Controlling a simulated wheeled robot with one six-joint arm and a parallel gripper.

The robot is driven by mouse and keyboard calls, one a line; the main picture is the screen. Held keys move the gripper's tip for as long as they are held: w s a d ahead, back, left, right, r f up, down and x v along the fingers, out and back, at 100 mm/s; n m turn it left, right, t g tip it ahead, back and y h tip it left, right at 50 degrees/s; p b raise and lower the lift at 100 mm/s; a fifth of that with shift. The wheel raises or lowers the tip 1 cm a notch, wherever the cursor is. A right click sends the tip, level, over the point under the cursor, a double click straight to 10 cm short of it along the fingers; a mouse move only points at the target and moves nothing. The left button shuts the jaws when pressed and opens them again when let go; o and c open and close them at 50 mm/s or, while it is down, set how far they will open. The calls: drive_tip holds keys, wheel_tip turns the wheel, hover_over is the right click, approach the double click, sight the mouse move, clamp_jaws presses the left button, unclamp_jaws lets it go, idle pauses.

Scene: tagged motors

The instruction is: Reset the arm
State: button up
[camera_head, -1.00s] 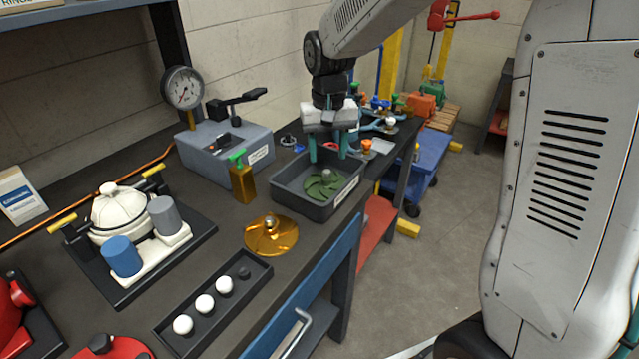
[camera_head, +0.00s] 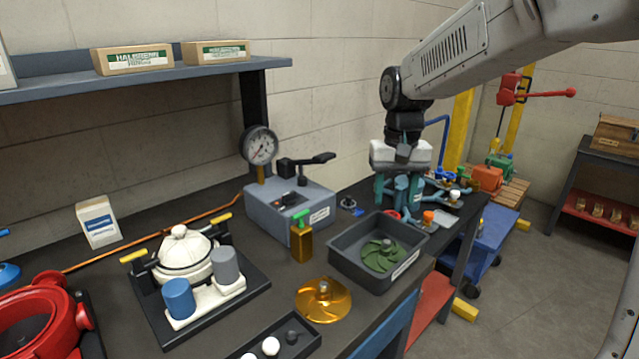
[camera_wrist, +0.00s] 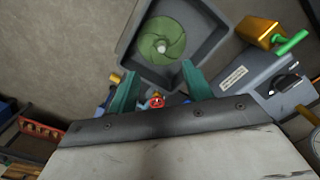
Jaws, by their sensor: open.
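My gripper (camera_head: 396,188) hangs at the end of my arm above the back edge of the grey bin in the head view. Its teal fingers are apart and hold nothing. The grey bin (camera_head: 345,262) stands on the dark bench and holds a green impeller (camera_head: 382,255). In the wrist view, the gripper's teal fingers (camera_wrist: 158,92) point toward the bin (camera_wrist: 213,45), with the green impeller (camera_wrist: 160,40) inside it beyond the fingertips.
A grey tester box (camera_head: 290,205) with a gauge (camera_head: 260,146) stands left of the gripper. A gold impeller (camera_head: 323,299) and an amber block with a green top (camera_head: 301,242) sit near the bin. A shelf (camera_head: 40,91) overhangs the left side.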

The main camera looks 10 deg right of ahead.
drive_tip(key=s+d+r+n+t, duration=0.1)
drive_tip(key=s+d, duration=0.2)
drive_tip(key=s, duration=2.6)
drive_tip(key=shift+s+t, duration=0.2)
drive_tip(key=shift+t, duration=0.1)
